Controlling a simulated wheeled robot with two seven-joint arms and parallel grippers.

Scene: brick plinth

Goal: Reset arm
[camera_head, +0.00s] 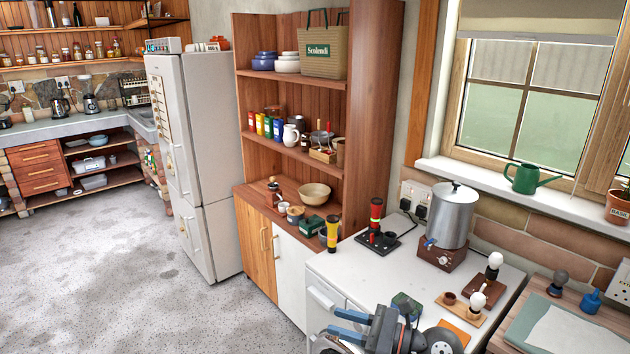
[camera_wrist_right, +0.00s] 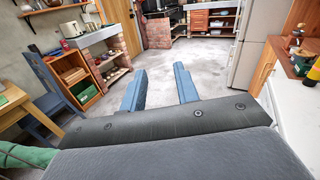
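My right gripper (camera_head: 337,322) is at the bottom of the head view, in front of the white counter. Its two blue fingers point left and are apart, with nothing between them. The right wrist view also shows this gripper (camera_wrist_right: 159,72) open and empty, its fingers pointing out over the grey floor. My left gripper is in neither view. The task names no other object.
The white counter (camera_head: 345,262) carries a metal urn (camera_head: 452,214), a black-and-red grinder (camera_head: 376,215) and several small tools. A wooden shelf unit (camera_head: 291,160) and white fridge (camera_head: 209,110) stand behind. A blue chair (camera_wrist_right: 50,88) is at left in the wrist view. The floor (camera_head: 120,260) is clear.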

